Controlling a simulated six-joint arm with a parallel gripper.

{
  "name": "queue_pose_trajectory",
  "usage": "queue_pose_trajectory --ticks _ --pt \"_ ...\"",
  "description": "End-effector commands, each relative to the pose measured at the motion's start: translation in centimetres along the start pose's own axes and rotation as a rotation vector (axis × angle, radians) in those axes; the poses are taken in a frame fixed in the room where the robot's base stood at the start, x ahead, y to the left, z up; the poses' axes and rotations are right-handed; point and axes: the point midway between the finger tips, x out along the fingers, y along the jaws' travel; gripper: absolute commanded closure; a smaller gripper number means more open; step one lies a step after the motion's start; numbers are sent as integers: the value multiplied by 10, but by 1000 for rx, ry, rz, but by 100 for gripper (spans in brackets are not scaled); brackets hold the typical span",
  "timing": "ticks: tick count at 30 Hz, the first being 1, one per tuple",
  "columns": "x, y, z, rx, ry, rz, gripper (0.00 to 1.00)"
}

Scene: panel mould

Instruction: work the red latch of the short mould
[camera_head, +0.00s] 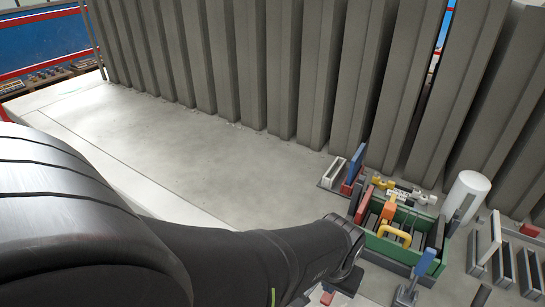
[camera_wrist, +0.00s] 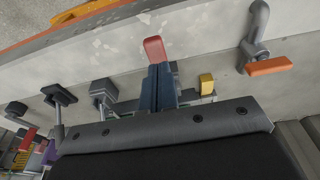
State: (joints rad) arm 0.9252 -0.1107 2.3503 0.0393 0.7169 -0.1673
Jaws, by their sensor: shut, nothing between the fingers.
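In the wrist view a red latch handle (camera_wrist: 154,48) stands against the pale panel, directly beyond my gripper (camera_wrist: 158,72). My gripper's narrow blue-grey fingers are together with nothing between them. Their tips overlap the lower end of the red handle in the picture; I cannot tell whether they touch it. The latch's lower part is hidden behind the fingers. In the head view my dark arm ends near the bottom, and the gripper's fingers are not clear there. A small red piece (camera_head: 327,297) shows beside the arm's end; I cannot tell if it is this latch.
In the wrist view an orange-handled latch (camera_wrist: 268,66) is at right, a yellow block (camera_wrist: 207,84) is nearer, and dark clamps (camera_wrist: 103,92) stand at left. In the head view a green crate (camera_head: 403,250) of tools and a white cylinder (camera_head: 466,195) stand at right.

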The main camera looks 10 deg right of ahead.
Motion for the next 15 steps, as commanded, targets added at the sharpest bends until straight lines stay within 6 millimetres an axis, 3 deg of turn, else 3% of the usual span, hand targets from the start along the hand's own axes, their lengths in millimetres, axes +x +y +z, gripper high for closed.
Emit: queue_pose_trajectory --ticks 3,15 --pt "-20 0 -4 0 12 2 100" --pt "-58 0 23 2 15 2 100"
